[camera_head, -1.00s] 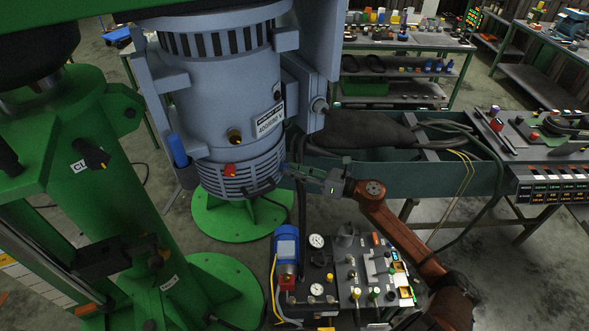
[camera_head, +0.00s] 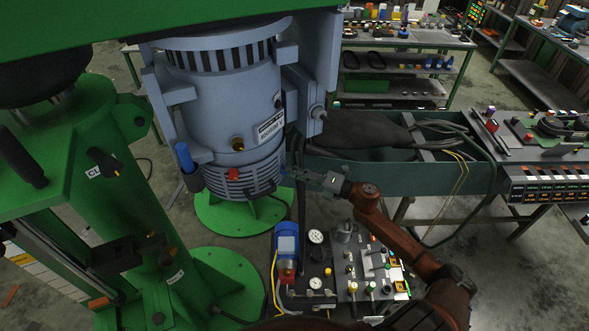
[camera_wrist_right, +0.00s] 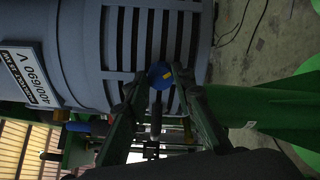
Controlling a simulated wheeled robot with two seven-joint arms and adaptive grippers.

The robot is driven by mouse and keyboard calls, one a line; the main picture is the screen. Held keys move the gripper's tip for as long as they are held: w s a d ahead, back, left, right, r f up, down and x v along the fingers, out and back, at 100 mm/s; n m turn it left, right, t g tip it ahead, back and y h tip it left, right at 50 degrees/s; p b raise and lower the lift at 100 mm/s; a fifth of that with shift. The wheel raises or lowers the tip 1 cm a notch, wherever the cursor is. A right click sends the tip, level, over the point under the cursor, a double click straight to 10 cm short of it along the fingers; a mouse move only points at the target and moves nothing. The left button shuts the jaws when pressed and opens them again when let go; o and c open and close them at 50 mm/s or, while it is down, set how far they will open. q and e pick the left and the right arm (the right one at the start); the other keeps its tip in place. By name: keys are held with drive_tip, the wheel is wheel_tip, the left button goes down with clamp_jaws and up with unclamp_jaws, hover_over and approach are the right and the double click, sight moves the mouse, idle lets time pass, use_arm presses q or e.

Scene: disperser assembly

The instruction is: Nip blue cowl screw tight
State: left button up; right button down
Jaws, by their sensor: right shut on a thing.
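The grey-blue motor (camera_head: 222,105) hangs upright, with a slotted cowl (camera_head: 245,178) at its lower end. In the right wrist view the blue cowl screw (camera_wrist_right: 160,75) sits against the slotted cowl (camera_wrist_right: 150,40), between my fingertips. My right gripper (camera_wrist_right: 160,82) is shut on the screw head, one finger on each side. In the head view my right gripper (camera_head: 288,174) reaches the cowl's lower right edge from the right; the screw is too small there to make out clearly. My left gripper is not in view.
Green column and frame (camera_head: 130,200) stand left of the motor. A cart with gauges and valves (camera_head: 345,275) is below my right arm. A green trough with a dark hose (camera_head: 390,170) lies behind the arm. A blue-handled tool (camera_head: 184,157) hangs on the motor's left.

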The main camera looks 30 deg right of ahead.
drive_tip(key=shift+r+m+p, duration=0.1)
drive_tip(key=shift+m+p, duration=2.7)
drive_tip(key=shift+m, duration=1.4)
drive_tip(key=c, duration=1.6)
unclamp_jaws()
drive_tip(key=v, duration=1.2)
